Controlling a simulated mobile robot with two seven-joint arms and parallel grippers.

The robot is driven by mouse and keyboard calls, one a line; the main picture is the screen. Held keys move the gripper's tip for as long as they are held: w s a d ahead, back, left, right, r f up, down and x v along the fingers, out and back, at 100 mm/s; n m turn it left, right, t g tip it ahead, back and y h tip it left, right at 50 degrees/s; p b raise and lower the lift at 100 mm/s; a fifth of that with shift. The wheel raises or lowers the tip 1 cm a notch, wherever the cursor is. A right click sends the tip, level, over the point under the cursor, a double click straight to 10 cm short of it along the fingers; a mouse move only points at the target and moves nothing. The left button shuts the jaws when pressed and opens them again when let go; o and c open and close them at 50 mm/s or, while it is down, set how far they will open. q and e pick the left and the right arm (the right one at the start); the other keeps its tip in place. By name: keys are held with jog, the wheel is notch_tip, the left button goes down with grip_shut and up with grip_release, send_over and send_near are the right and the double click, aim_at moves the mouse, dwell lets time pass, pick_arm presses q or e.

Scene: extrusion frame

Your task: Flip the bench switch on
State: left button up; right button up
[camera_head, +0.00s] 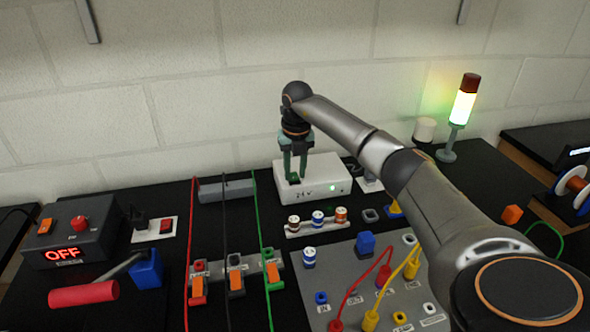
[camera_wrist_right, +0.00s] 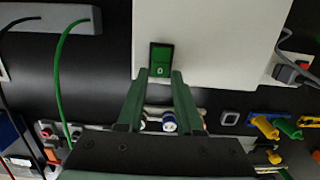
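In the right wrist view a green rocker switch (camera_wrist_right: 161,60) in a black frame sits on the white box (camera_wrist_right: 212,40). My right gripper (camera_head: 294,178) points down at the box. Its fingers (camera_wrist_right: 161,76) are apart with nothing between them, and their tips are close to the rocker; I cannot tell whether they touch it. My left gripper is out of view.
A dark box (camera_head: 75,235) reads OFF at the left, near a red-handled lever (camera_head: 84,293). Red, black and green cables run to a terminal row (camera_head: 236,284). A grey panel (camera_head: 345,290) with plugs lies in front. A stack light (camera_head: 463,108) glows green.

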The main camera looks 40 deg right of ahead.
jog(key=o, duration=0.3)
jog(key=shift+o, duration=0.2)
notch_tip(320, 180, up, 12)
jog(key=s, duration=0.1)
jog(key=shift+a+r+b, duration=0.25)
jog(key=shift+a+b, duration=0.05)
jog(key=shift+b, duration=0.1)
jog(key=shift+s, duration=0.1)
